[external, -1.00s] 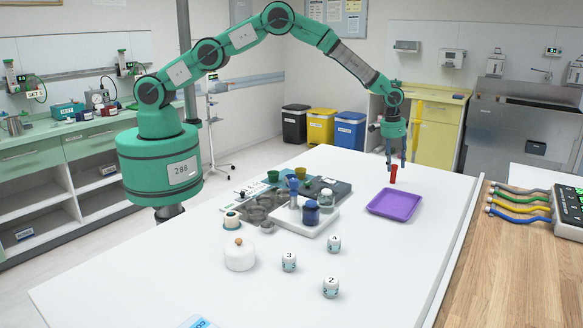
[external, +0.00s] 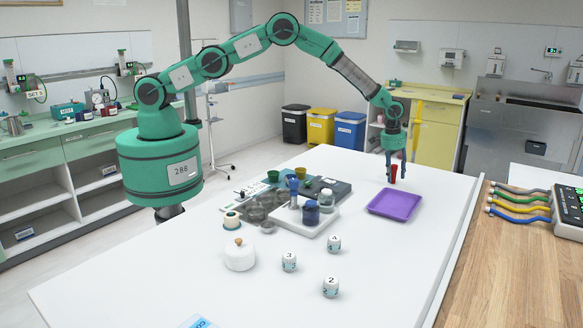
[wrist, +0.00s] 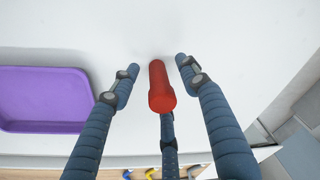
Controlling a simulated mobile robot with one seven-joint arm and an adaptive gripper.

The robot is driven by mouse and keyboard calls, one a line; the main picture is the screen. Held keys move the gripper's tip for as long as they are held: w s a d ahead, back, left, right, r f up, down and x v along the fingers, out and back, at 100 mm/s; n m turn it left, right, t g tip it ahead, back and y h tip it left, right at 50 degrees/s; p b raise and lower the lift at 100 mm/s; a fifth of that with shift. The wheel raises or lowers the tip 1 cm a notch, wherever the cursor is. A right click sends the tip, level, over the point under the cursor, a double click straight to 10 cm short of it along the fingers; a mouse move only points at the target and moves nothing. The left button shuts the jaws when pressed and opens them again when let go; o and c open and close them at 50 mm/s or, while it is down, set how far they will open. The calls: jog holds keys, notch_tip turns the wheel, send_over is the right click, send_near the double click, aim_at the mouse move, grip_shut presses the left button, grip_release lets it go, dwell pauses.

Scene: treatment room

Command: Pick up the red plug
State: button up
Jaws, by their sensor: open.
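The red plug (external: 393,173) stands upright on the white table (external: 368,268), just behind the purple tray. In the wrist view the red plug (wrist: 161,88) shows between the spread blue fingers of my gripper (wrist: 157,80). Two fingers are on its left and right, and a third comes up from below in the picture. The side fingers have visible gaps to the plug. The lower finger is partly hidden behind the plug, and I cannot tell whether it touches. In the external view my gripper (external: 395,165) points down around the plug, open.
The purple tray (external: 395,204) lies close in front of the plug; it also fills the left of the wrist view (wrist: 45,122). A block with cups and jars (external: 305,217), a white lidded pot (external: 239,257) and numbered white jars (external: 331,287) stand further left and nearer. The table's right edge is near.

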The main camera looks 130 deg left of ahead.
dwell(0.4)
jog(key=c, duration=0.8)
jog(key=shift+r, duration=0.1)
jog(key=shift+r, duration=0.75)
notch_tip(320, 180, up, 2)
jog(key=s+d, duration=0.3)
jog(key=s, duration=0.1)
jog(key=s+d+r, duration=0.1)
jog(key=s+d, duration=0.2)
jog(key=s, duration=0.1)
jog(key=s+d, duration=0.3)
jog(key=s, duration=0.2)
jog(key=shift+s+r, duration=0.1)
jog(key=shift+r, duration=0.05)
